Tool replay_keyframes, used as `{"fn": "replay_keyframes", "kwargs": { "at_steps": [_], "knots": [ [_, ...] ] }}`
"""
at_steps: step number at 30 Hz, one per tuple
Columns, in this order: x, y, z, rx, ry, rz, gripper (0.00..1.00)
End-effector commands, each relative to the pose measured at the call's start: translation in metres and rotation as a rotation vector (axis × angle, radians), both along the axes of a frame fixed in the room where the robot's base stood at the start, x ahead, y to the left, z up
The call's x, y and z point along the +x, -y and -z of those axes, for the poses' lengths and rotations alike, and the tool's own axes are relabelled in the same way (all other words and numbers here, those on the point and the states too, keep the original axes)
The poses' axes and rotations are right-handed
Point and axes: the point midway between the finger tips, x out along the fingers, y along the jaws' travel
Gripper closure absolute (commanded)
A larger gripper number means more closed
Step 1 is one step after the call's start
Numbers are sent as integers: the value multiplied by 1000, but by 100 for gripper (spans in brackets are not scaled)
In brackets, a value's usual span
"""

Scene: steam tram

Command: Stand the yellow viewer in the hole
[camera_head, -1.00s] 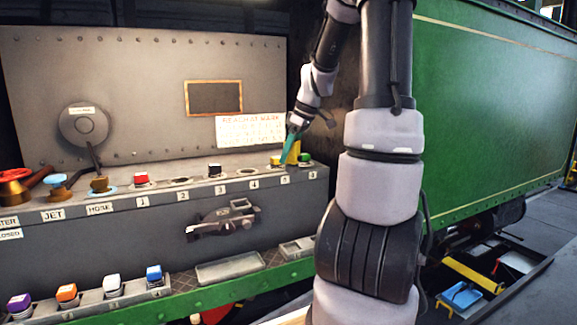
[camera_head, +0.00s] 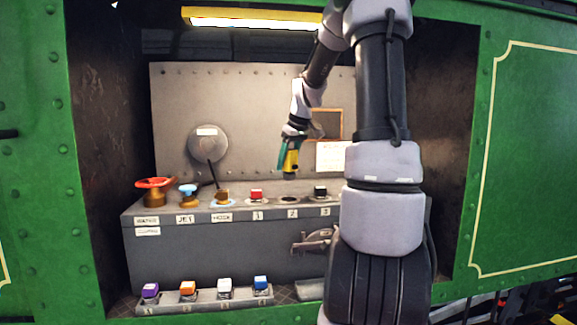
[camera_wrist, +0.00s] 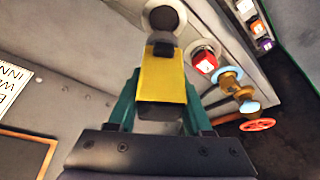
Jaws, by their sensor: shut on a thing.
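The yellow viewer (camera_head: 291,160) is held upright in my gripper (camera_head: 288,150), clear above the grey panel shelf. In the wrist view the yellow viewer (camera_wrist: 162,78) sits between the green fingers of my gripper (camera_wrist: 160,108), which is shut on it. An empty round hole (camera_head: 290,198) with a pale rim lies at label 2, roughly below the viewer. In the wrist view a dark round shape overlaps a pale ring past the viewer's far end; I cannot tell where viewer stops and hole begins.
A red-capped piece (camera_head: 256,195) stands at label 1 and a black-capped piece (camera_head: 320,193) at label 3, flanking the hole. A red valve wheel (camera_head: 155,184) and a blue handle (camera_head: 188,190) are left. My arm hides the shelf's right part. Green walls frame the recess.

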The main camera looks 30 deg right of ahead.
Motion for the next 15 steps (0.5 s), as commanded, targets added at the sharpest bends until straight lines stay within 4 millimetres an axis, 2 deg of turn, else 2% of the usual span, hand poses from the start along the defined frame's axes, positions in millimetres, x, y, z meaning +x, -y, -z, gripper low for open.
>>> {"fn": "replay_keyframes", "kwargs": {
  "at_steps": [15],
  "knots": [
    [0, 0, 30, 1, 0, 1, 100]
  ]
}}
